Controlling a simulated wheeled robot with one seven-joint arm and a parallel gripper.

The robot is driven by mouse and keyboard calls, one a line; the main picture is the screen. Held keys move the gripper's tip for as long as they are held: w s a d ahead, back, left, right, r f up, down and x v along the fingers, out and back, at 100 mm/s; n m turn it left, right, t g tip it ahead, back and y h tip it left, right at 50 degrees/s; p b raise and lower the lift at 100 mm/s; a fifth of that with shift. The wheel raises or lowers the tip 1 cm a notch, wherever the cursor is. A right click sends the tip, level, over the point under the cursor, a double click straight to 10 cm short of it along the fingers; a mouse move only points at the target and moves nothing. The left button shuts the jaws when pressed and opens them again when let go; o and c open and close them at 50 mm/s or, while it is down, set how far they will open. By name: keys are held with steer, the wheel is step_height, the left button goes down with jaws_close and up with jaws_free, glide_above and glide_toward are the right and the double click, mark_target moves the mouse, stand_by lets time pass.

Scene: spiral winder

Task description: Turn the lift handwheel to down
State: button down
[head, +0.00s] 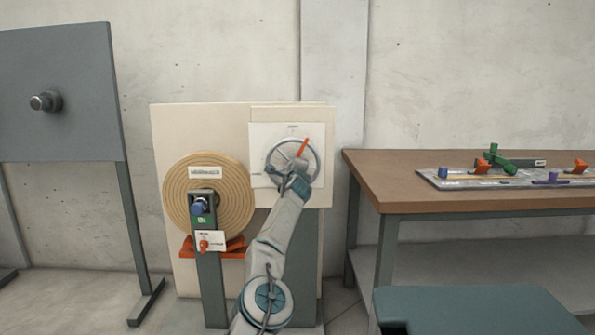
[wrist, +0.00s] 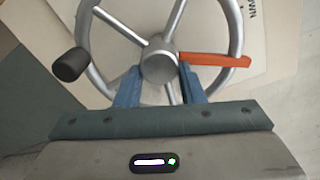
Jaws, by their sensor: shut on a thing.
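The lift handwheel (head: 271,158) is a silver spoked wheel on a white panel (head: 257,142). In the wrist view its rim (wrist: 83,32), round hub, black knob (wrist: 70,64) and orange pointer (wrist: 215,60) show. In the head view the pointer tilts up and slightly right. My gripper (wrist: 158,70) is shut on the handwheel, its blue fingers on either side at the hub; the exact contact is hard to see. Dark lettering, partly cut off and seemingly "DOWN", stands on the panel near the pointer's tip. In the head view my arm hides the wheel's lower part.
Left of the wheel is a tan spiral disc (head: 237,190) with a post (head: 210,280) bearing a blue knob and a red switch. A grey board (head: 60,110) stands far left. A brown table (head: 400,180) with a tray of small parts is right. A teal surface (head: 470,310) is front right.

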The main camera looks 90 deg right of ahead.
steer(key=shift+w+r, duration=0.25)
steer(key=shift+w, duration=0.2)
steer(key=c, duration=1.2)
jaws_free()
steer(key=shift+o, duration=1.2)
steer(key=shift+w+f, duration=0.1)
steer(key=shift+w, duration=0.15)
steer(key=s+a+b, duration=0.1)
steer(key=a+b, duration=0.5)
steer(key=a, duration=0.7)
steer(key=shift+s+a+b, duration=0.3)
steer(key=shift+a+b, duration=0.05)
steer(key=shift+a, duration=0.05)
steer(key=shift+f, duration=0.1)
steer(key=shift+c, duration=0.3)
